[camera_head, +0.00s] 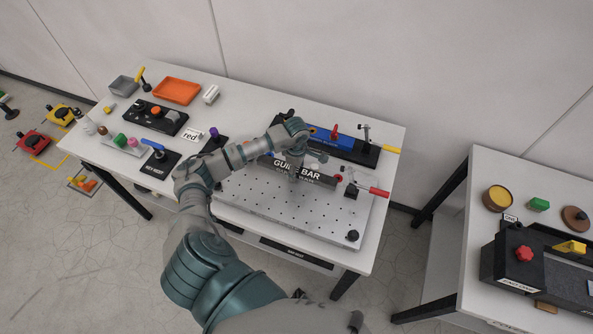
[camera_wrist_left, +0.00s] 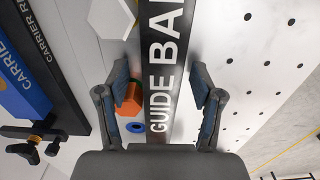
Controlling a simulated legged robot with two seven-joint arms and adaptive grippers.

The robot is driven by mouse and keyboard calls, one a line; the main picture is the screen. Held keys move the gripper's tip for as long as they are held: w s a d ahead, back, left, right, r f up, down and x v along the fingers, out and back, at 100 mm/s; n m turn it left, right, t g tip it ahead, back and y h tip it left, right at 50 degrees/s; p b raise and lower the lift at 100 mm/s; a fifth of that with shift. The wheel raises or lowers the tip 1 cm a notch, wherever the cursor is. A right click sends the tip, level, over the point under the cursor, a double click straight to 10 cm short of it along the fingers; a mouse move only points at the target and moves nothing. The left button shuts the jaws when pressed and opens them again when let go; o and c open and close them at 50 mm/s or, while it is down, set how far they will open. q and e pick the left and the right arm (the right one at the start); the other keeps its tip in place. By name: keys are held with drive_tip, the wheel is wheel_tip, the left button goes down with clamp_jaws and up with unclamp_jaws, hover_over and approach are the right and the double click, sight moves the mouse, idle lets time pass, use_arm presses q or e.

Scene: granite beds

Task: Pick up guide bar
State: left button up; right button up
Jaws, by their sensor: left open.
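The guide bar (camera_head: 322,178) is a long dark bar with white lettering. It lies along the back part of the perforated plate (camera_head: 290,212). In the left wrist view the guide bar (camera_wrist_left: 161,50) runs lengthwise through the middle, between the two fingers. My left gripper (camera_wrist_left: 163,85) is open, with one finger to each side of the bar and visible gaps. In the head view my left gripper (camera_head: 296,160) points down over the bar, and the wrist hides part of it. I see no contact.
Behind the bar is a blue carrier (camera_head: 337,138) on a black base. An orange block (camera_wrist_left: 131,100) and a blue ring (camera_wrist_left: 135,127) lie close beside the bar. A red-handled clamp (camera_head: 372,191) stands at its right end. The plate's front is mostly clear.

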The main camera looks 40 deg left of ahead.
use_arm(q)
drive_tip(key=c, duration=1.2)
drive_tip(key=shift+r, duration=0.15)
clamp_jaws()
